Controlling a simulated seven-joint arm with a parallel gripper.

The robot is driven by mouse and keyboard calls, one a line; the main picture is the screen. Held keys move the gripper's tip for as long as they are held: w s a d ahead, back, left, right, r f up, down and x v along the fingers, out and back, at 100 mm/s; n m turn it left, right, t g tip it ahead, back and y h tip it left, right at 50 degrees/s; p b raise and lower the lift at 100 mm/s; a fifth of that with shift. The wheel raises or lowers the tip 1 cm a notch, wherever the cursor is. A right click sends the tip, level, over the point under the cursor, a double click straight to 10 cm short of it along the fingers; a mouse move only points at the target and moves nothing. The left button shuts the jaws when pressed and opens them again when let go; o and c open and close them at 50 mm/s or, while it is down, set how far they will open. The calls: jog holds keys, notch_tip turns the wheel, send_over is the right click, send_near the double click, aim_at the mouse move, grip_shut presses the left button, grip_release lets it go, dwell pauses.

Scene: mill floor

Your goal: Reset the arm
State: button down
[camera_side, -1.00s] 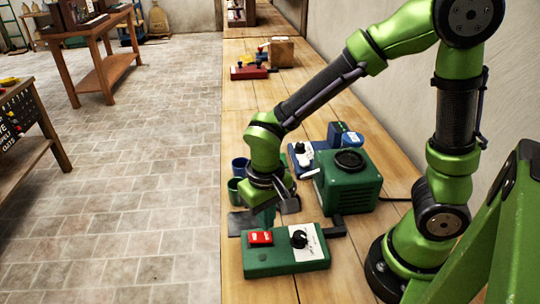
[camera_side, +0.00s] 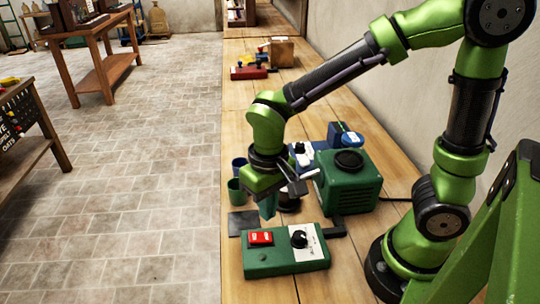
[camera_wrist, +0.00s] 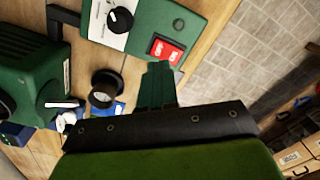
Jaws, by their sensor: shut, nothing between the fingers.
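My gripper (camera_side: 268,206) is shut and empty. It hangs above the bench, just behind the green control box (camera_side: 285,255) in the side view, and looks clear of it. The box carries a red rocker switch (camera_side: 260,238) and a black knob (camera_side: 299,239) on a white label. In the wrist view my gripper's green fingers (camera_wrist: 157,85) point towards the red switch (camera_wrist: 166,50), with the black knob (camera_wrist: 121,20) beside it.
A green machine (camera_side: 347,180) stands to the right of my gripper. Green and blue cups (camera_side: 237,191) stand to its left, near the bench edge. A dark flat plate (camera_side: 242,222) lies by them. A blue device (camera_side: 345,136) and a red box (camera_side: 249,72) are farther back.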

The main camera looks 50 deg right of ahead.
jog(key=s+d+r+m+t+y, duration=0.1)
jog(key=s+d+r+t, duration=0.2)
jog(key=d+r+t, duration=0.4)
notch_tip(320, 180, up, 5)
jog(key=shift+s+d+r+m+y, duration=0.2)
jog(key=shift+s+d+m+y, duration=0.2)
jog(key=shift+d, duration=0.75)
